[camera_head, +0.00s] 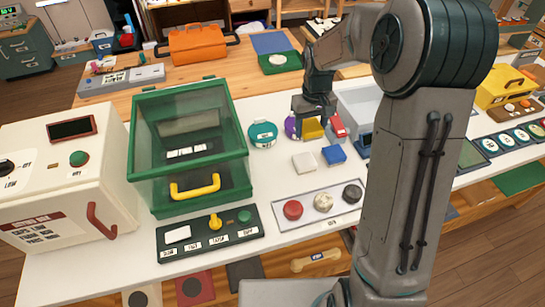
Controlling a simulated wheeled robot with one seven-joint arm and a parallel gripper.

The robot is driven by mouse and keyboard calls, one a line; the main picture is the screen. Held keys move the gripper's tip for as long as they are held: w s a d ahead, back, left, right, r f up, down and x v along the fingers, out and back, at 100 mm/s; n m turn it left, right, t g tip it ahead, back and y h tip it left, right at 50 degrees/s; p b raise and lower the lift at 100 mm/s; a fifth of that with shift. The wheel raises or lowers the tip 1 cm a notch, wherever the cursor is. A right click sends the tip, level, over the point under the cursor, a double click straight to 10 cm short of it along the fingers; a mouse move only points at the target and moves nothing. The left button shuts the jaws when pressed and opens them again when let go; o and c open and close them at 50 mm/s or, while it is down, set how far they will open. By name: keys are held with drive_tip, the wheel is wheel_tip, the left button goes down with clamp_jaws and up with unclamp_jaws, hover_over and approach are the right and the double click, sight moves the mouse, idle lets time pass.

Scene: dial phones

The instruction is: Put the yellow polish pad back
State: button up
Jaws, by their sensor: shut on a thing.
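My gripper (313,112) points down above the white table, right of the green glass-sided box. It is shut on the yellow polish pad (311,130), which shows just below the fingers. My fingers hide the pad's upper part, and I cannot tell whether its underside touches the table. A white pad (305,163) and a blue pad (334,155) lie in front of it. A purple round thing (291,126) is just left of the gripper, and a red thing (337,126) is just right.
The green box (188,200) and a teal round container (262,134) stand to the left. A tray (318,212) with red, cream and dark round pads lies in front. A pale bin (365,102) is behind my arm. A switch panel (210,235) lies near the front edge.

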drive_tip(key=shift+a+f, duration=0.15)
drive_tip(key=shift+a, duration=0.15)
drive_tip(key=p, duration=0.1)
hover_over(274, 174)
wheel_tip(274, 174, down, 6)
drive_tip(key=shift+d+f, duration=0.1)
drive_tip(key=shift+f, duration=0.05)
drive_tip(key=shift+s+f, duration=0.1)
drive_tip(key=shift+f, duration=0.1)
drive_tip(key=shift+f+p, duration=0.5)
drive_tip(key=shift+f, duration=1.45)
drive_tip(key=shift+f, duration=0.25)
drive_tip(key=o, duration=1)
drive_tip(key=shift+r, duration=0.1)
drive_tip(key=shift+c, duration=0.2)
drive_tip(key=shift+r, duration=0.1)
